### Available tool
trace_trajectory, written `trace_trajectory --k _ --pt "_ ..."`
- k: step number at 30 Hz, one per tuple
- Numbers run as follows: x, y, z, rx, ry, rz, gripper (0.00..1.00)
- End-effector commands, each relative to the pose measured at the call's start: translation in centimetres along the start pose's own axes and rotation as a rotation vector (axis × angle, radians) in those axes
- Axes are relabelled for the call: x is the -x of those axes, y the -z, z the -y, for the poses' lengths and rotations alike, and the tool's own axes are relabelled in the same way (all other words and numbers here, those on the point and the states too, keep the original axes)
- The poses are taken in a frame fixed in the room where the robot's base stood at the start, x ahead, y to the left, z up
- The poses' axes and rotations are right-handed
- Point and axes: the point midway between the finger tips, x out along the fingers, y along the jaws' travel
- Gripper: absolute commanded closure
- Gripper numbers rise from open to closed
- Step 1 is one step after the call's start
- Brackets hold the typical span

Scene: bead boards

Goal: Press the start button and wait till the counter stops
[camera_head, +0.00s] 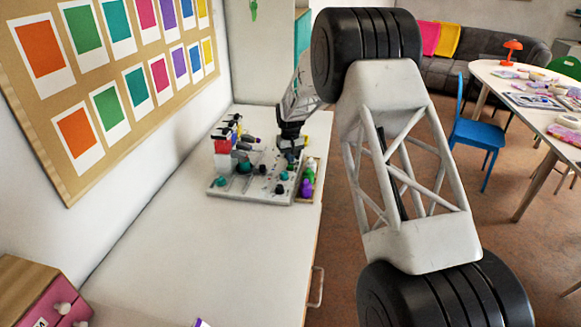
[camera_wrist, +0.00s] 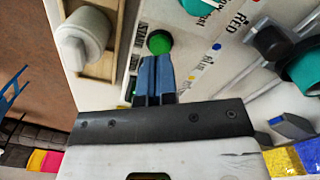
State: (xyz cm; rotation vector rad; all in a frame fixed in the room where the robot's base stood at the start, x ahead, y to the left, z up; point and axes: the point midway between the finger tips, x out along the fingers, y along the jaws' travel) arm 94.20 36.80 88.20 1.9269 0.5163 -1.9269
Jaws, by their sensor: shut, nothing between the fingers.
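A round green button (camera_wrist: 160,43) sits on the pale board (camera_wrist: 185,70), which has printed words, in the wrist view. I take it for the start button. My gripper (camera_wrist: 156,62) is shut and empty, its blue-grey fingertips just below the button in that picture. I cannot tell whether they touch it. In the head view my gripper (camera_head: 288,158) is over the right part of the board (camera_head: 225,192), and the button cannot be made out there. I cannot make out a counter in either view.
Teal and black pieces, such as a teal one (camera_head: 221,181), stand on the board. A wooden tray (camera_wrist: 103,65) beside it holds a white cylinder (camera_wrist: 83,38); green and purple pieces show in the head view. The white counter top (camera_head: 190,255) is mostly clear in front.

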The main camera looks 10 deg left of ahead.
Motion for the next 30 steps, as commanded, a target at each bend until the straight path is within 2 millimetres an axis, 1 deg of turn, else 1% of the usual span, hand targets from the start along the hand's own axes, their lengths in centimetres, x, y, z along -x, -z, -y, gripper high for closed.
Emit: trace_trajectory --k 30 --pt "-1.1 0.0 0.0 0.000 0.000 0.000 1.00"
